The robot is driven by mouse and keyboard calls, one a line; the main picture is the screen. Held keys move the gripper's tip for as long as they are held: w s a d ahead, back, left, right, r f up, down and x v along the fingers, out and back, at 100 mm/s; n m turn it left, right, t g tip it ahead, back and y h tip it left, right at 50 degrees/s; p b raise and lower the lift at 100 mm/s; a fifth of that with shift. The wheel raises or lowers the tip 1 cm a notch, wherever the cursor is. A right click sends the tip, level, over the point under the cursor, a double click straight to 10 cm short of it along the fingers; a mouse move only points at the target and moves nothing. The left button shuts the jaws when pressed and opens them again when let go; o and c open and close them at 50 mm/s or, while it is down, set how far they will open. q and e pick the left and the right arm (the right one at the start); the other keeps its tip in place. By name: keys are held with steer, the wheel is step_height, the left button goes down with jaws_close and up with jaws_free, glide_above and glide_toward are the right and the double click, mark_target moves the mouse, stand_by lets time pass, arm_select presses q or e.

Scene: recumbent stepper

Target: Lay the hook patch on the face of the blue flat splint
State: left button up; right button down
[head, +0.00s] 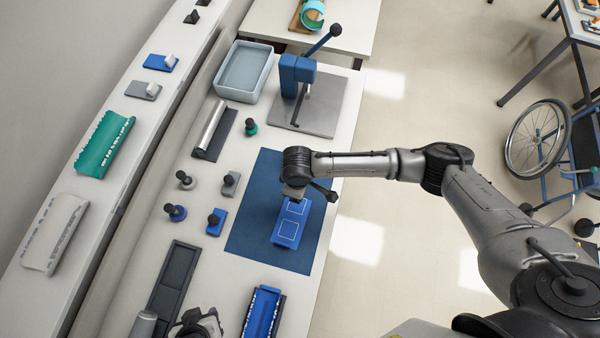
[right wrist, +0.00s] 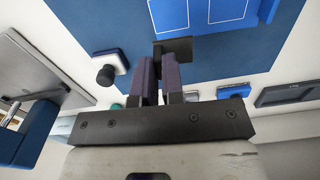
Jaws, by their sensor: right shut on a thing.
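The blue flat splint (head: 288,238) lies on the dark blue mat, with white square outlines on its face. Its end also shows at the top of the right wrist view (right wrist: 200,12). My right gripper (head: 293,194) points down over the far end of the splint. In the right wrist view its fingers (right wrist: 160,75) are shut on the small dark hook patch (right wrist: 177,48), which appears beside the splint's edge. Its height above the splint is unclear. My left gripper (head: 196,325) shows only partly at the bottom of the head view, and its jaw opening is unclear.
The blue mat (head: 246,235) has bare room left of the splint. A blue press (head: 298,75) and a pale tray (head: 244,70) stand at the back. Several knobbed tools, including a blue one (head: 215,222), stand left. A blue trough (head: 262,312) lies in front.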

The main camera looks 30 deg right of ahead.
stand_by(0.5)
steer(key=shift+r+p, duration=0.2)
steer(key=shift+p, duration=0.55)
step_height(320, 180, down, 5)
steer(key=shift+f+b, duration=0.15)
steer(key=shift+b, duration=0.95)
steer(key=shift+f+b, duration=0.45)
steer(key=shift+f, duration=0.8)
steer(key=shift+p, duration=0.5)
